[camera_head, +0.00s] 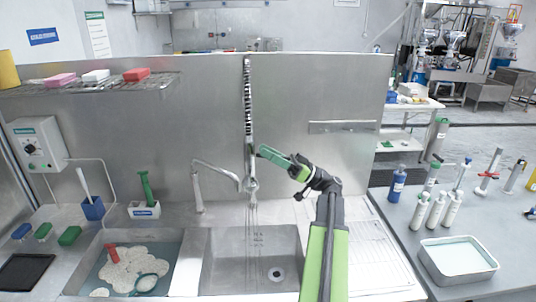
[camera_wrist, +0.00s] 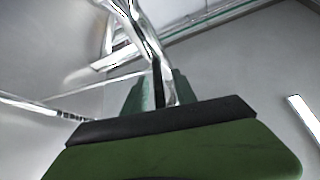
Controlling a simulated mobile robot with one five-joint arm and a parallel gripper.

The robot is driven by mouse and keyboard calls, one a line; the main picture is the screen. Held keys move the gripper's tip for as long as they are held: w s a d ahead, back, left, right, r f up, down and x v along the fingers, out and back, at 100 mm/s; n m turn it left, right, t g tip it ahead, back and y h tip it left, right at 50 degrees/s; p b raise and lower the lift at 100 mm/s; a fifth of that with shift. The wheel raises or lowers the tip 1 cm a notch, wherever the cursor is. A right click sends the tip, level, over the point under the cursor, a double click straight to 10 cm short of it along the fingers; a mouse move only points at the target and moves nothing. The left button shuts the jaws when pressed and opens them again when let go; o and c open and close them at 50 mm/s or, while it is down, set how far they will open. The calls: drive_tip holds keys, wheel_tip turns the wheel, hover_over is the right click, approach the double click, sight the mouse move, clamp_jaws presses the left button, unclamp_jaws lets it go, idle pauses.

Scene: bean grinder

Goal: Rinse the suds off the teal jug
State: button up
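My gripper (camera_head: 264,152) is raised over the right basin (camera_head: 225,272), its green tip beside the chrome spray tap (camera_head: 250,165). In the wrist view, a dark green, black-edged jaw (camera_wrist: 180,140) fills the bottom, with chrome rods and a teal-green piece (camera_wrist: 150,95) behind it. I cannot tell whether it grips the chrome part. Water (camera_head: 254,212) runs from the tap into the right basin. A round, teal-rimmed thing (camera_head: 147,284), possibly the teal jug, lies half-sunk in the suds of the left basin (camera_head: 176,262). Its full shape is hidden.
A red-handled thing (camera_head: 112,252) sticks out of white suds (camera_head: 140,258). A curved faucet (camera_head: 198,190) stands behind the basins. A ribbed drainboard (camera_head: 375,250) lies right, then a side table with bottles (camera_head: 452,212) and a white tray of liquid (camera_head: 428,262).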

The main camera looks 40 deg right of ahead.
drive_tip(key=b+v, duration=0.8)
drive_tip(key=v, duration=0.9)
drive_tip(key=shift+s+d+b, duration=0.2)
drive_tip(key=shift+s+b, duration=0.05)
drive_tip(key=shift+b, duration=0.15)
